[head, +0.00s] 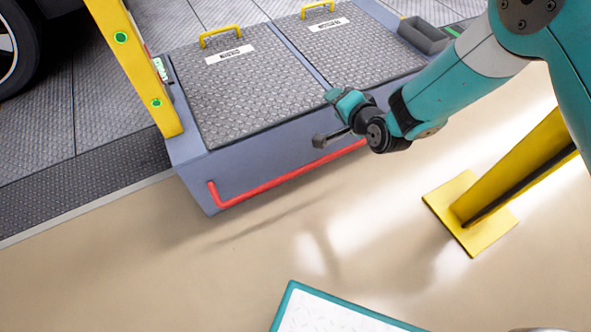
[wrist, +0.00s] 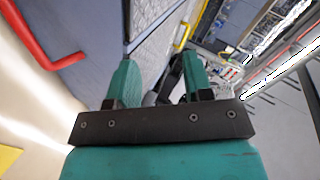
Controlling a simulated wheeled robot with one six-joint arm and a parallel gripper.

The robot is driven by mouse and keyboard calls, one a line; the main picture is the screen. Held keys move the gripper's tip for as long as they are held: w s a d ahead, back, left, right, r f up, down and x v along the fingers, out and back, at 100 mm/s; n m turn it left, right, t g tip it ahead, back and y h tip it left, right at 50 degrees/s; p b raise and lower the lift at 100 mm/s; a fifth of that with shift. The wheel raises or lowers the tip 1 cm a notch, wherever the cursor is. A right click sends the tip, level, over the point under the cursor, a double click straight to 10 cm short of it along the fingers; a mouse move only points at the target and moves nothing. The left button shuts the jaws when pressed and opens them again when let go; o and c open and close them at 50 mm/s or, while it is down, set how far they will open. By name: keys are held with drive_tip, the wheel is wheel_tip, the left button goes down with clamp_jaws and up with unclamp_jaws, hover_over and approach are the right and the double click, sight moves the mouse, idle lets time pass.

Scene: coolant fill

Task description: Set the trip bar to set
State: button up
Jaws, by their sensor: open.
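The trip bar (head: 275,184) is a red bar running along the front face of the low grey-blue cabinet, with its left end bent upward. My arm hides its right part. In the wrist view the red bar (wrist: 37,40) shows at the upper left, outside the jaws. My gripper (head: 322,140) is at the cabinet's front top edge, above and apart from the bar in the picture.
The cabinet (head: 190,165) has two tread-plate lids with yellow handles (head: 221,35). A yellow post with green lights (head: 120,38) stands at its left end. A yellow post on a base plate (head: 470,212) stands at the right. The floor in front is mostly clear.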

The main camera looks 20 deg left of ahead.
drive_tip(key=s+f+m+t+y+b, duration=0.1)
drive_tip(key=s+f, duration=0.1)
drive_tip(key=f, duration=0.4)
drive_tip(key=s+a+f+m+t+y, duration=0.1)
drive_tip(key=s+f, duration=0.1)
drive_tip(key=f, duration=0.3)
drive_tip(key=s+f+m+y+b, duration=0.1)
drive_tip(key=s+f, duration=0.2)
drive_tip(key=f, duration=0.3)
drive_tip(key=s+d+f+m+t+y+b, duration=0.1)
drive_tip(key=s+d+f+t+y+b, duration=0.3)
drive_tip(key=s+f, duration=0.6)
drive_tip(key=w+a+r+g+h+b, duration=0.1)
drive_tip(key=w+a+r+b, duration=0.3)
drive_tip(key=w+a+b, duration=0.7)
drive_tip(key=g+b, duration=0.1)
drive_tip(key=b, duration=0.2)
drive_tip(key=shift+a, duration=0.25)
drive_tip(key=shift+w+r, duration=0.1)
drive_tip(key=shift+c, duration=0.2)
clamp_jaws()
